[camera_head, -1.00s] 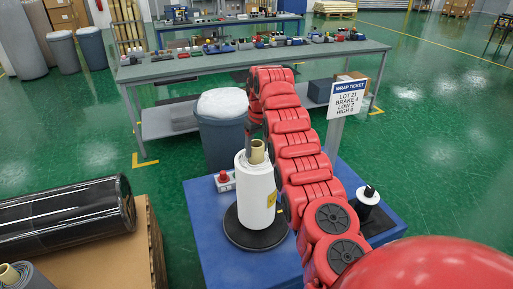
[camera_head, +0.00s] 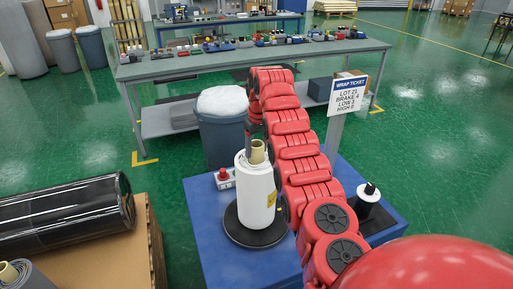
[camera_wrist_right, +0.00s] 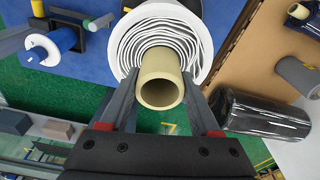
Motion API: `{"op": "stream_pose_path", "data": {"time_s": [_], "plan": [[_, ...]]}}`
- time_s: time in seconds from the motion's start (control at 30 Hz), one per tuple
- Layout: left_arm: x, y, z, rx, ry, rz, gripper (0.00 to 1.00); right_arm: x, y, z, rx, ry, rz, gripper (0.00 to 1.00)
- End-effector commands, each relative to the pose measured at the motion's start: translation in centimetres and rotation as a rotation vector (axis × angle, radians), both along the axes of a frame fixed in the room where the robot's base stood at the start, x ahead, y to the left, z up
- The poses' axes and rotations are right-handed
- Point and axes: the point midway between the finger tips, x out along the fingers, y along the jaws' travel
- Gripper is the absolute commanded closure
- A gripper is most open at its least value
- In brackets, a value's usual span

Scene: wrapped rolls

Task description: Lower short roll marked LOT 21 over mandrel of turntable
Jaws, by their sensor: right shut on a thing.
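A short white roll (camera_head: 256,200) with a pale yellow core and a yellow label stands upright over the black disc of the turntable (camera_head: 240,236). My right gripper (camera_head: 256,143) comes down from above and is shut on the roll at its core. In the right wrist view, the fingers (camera_wrist_right: 160,84) lie on either side of the core (camera_wrist_right: 160,90), with the roll's layered end (camera_wrist_right: 165,30) behind. The mandrel is hidden, and I cannot tell whether the roll's underside touches the disc. The label's text is too small to read. My left gripper is not in view.
The turntable sits on a blue base (camera_head: 215,255) with a red button (camera_head: 223,175) and a small white spool (camera_head: 370,192). A wrap ticket sign (camera_head: 348,93) reads LOT 21. A black wrapped roll (camera_head: 65,215) lies on a carton at left. A grey bin (camera_head: 221,130) stands behind.

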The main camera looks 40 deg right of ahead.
Motion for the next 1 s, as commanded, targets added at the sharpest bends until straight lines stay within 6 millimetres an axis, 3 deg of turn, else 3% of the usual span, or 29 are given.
{"op": "stream_pose_path", "data": {"time_s": [0.57,0.6,0.8,1.0], "plan": [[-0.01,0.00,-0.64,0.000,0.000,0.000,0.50,0.04,-0.01,-0.79,-0.001,-0.002,0.000,1.00],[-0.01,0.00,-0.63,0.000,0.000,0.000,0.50,0.04,-0.01,-0.80,-0.001,-0.002,0.000,0.35],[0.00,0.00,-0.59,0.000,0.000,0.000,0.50,0.02,0.00,-0.79,0.000,-0.001,0.000,0.01],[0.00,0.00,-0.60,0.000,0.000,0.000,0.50,0.00,0.00,-0.83,0.000,0.000,0.000,0.01]]}}
